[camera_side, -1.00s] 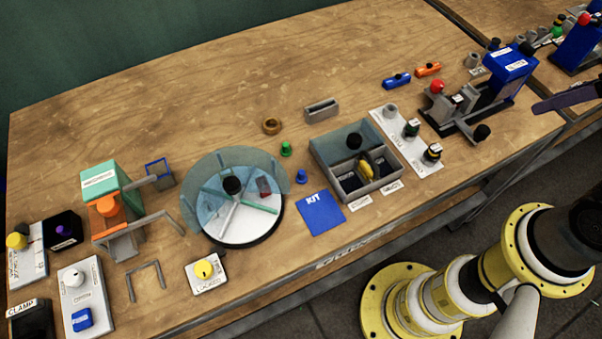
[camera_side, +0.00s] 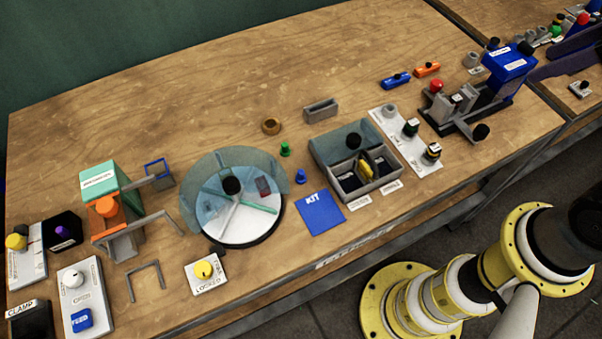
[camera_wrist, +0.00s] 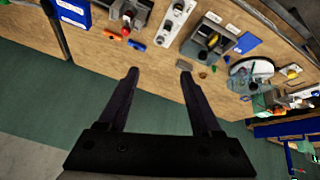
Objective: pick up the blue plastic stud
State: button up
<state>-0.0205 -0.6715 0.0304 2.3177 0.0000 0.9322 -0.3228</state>
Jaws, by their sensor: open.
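The blue plastic stud (camera_side: 300,177) stands on the wooden bench in the side view, just right of the round clear-lidded turntable and above the blue KIT mat. Nothing touches it. In the wrist view it is too small to make out surely. My gripper (camera_wrist: 160,74) is open, its two dark fingers wide apart with nothing between them. It is far from the stud; the wrist view looks across the bench from high up. In the side view only a dark purple part of the gripper shows at the right edge, beyond the blue press.
A green stud (camera_side: 285,149) stands close behind the blue one. The turntable (camera_side: 240,236), KIT mat (camera_side: 321,214) and grey divided box (camera_side: 377,185) surround it. A brown ring (camera_side: 271,126) and grey slotted block (camera_side: 321,109) lie behind. The bench's back middle is clear.

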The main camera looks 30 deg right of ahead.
jog(key=w+a+r+n+g, duration=0.2)
jog(key=w+a+n, duration=0.4)
jog(key=w, duration=0.6)
jog(key=n+g, duration=0.4)
jog(key=n, duration=0.4)
send_over(301, 171)
notch_tip(301, 171, down, 28)
jog(key=shift+w+d+r, duration=0.1)
jog(key=shift+w, duration=0.05)
jog(key=shift+s+f, duration=0.2)
jog(key=shift+f, duration=3.1)
jog(key=shift+c, duration=0.2)
